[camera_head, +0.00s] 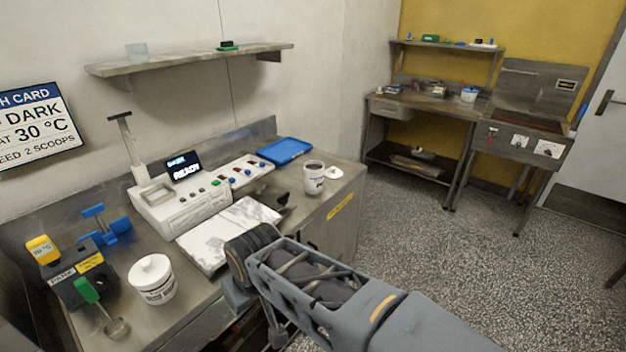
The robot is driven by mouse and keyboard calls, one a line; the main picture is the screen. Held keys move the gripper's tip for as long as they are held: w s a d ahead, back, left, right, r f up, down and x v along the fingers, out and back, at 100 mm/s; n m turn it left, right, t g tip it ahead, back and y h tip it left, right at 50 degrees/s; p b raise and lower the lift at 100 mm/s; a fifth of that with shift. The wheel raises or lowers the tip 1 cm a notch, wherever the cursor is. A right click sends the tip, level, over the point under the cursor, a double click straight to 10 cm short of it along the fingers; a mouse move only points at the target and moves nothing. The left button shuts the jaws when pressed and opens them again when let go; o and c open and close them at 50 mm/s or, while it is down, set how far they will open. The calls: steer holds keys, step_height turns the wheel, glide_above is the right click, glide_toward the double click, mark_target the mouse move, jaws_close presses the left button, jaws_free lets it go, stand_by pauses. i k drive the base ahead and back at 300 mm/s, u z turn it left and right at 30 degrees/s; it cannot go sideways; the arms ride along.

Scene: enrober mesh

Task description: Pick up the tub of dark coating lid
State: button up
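A white tub (155,290) with dark print stands upright on the near left of the steel counter. Its white round lid (150,266), with a small knob on top, sits on it. The print is too small to read. A smaller white container (313,182) with dark contents stands open at the counter's right end. A white round piece (334,173), perhaps a lid, lies beside it. My arm reaches in from the lower right, its joint in front of the counter's edge, right of the tub. My gripper cannot be made out; nothing shows touching the tub.
Left of the tub are a dark block marked PARK, a yellow-topped item (42,249), a green-handled scoop (88,292) and a blue fixture (106,226). A white machine (188,202) reading READY, a white slab and a blue tray (285,150) lie behind. Open floor is to the right.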

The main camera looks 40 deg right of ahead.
mark_target(334, 173)
steer(key=z, duration=2.45)
steer(key=i, duration=2.9)
steer(key=u, duration=3.45)
